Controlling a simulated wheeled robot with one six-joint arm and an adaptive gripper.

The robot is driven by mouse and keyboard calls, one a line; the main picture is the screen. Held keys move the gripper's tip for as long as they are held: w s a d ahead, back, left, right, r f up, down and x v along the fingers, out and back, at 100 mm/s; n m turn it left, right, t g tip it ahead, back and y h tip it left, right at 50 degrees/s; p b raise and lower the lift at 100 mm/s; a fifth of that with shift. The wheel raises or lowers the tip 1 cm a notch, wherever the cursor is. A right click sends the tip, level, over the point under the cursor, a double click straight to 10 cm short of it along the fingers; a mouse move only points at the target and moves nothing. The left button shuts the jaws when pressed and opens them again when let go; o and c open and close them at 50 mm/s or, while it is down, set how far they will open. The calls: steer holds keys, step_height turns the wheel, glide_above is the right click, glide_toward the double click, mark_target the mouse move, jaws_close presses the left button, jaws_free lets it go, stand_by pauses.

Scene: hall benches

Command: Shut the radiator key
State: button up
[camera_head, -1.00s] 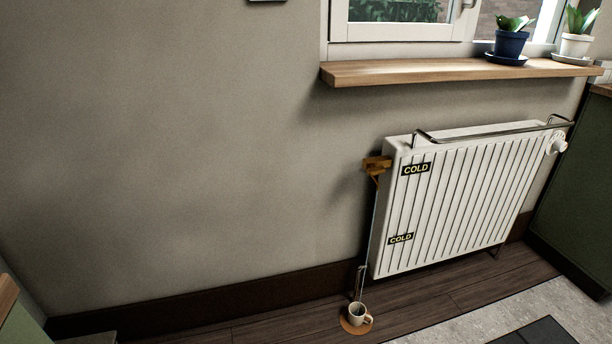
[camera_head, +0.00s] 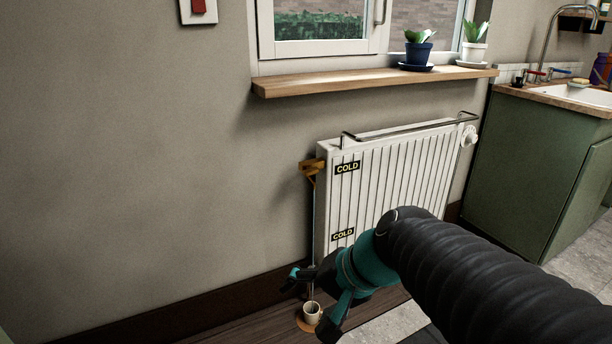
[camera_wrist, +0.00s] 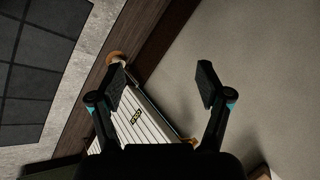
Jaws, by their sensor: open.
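A brass-coloured key-like piece (camera_head: 311,168) sits at the upper left end of the white radiator (camera_head: 400,175); I take it for the radiator key. A small brass-coloured part also shows low in the wrist view (camera_wrist: 189,141), partly hidden by my gripper. My gripper (camera_head: 312,302) is open and empty, below the key and in front of the radiator's lower left corner. Two "COLD" labels (camera_head: 347,168) are on the radiator's front. How far the key is turned is unclear.
A wooden sill (camera_head: 370,82) with two potted plants juts out above the radiator. A rail (camera_head: 400,129) runs along the radiator's top. A green cabinet (camera_head: 530,170) stands at right.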

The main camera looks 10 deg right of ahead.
steer(key=w+a+r+m+t+y, duration=0.2)
steer(key=w+a+m+y, duration=0.15)
steer(key=w+m, duration=0.4)
steer(key=m+t+h+b, duration=0.2)
steer(key=m+t+h, duration=0.2)
steer(key=m+t, duration=1.05)
glide_toward(313, 173)
steer(key=w+r+m+g, duration=0.1)
steer(key=w, duration=0.2)
steer(key=w+a+r+m+g, duration=0.1)
steer(key=w, duration=0.2)
steer(key=w+a+r+m+g+p, duration=0.1)
steer(key=w+g, duration=0.1)
steer(key=w, duration=0.1)
steer(key=shift+a+r+m+y, duration=0.15)
steer(key=shift+r+m+y, duration=0.05)
steer(key=shift+m+y, duration=0.1)
steer(key=c, duration=1.2)
